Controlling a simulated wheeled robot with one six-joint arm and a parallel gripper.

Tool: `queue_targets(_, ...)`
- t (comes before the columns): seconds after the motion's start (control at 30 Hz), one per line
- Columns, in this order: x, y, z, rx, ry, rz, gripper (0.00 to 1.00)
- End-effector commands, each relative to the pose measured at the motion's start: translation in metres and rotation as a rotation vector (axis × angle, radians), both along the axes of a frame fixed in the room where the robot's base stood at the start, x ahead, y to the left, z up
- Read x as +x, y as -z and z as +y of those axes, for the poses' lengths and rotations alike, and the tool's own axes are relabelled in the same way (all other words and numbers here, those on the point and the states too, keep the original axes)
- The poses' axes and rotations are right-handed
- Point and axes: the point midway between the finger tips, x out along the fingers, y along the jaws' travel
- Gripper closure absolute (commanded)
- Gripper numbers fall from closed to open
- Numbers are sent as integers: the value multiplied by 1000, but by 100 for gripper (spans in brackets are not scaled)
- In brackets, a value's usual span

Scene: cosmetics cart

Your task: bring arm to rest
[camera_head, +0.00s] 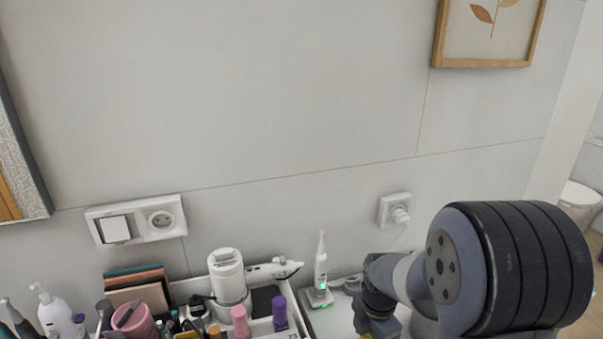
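My arm (500,265) fills the lower right of the head view, with a large dark ribbed joint and grey links in front of the wall. A smaller dark joint reaches down to the bottom edge, where a bit of yellow shows. My gripper is not visible, so I cannot see its fingers or whether it holds anything.
The cart top along the bottom edge is crowded with bottles, a white cylindrical device (228,278) and a pink cup (134,321). A white electric toothbrush (321,265) stands on a green-lit base, left of my arm.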

Motion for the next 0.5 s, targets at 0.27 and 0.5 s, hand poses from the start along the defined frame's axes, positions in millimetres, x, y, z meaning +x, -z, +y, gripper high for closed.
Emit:
queue_targets(0.27,1,-30,0,0,0,-5,38)
queue_targets(0.5,1,-34,0,0,0,-3,38)
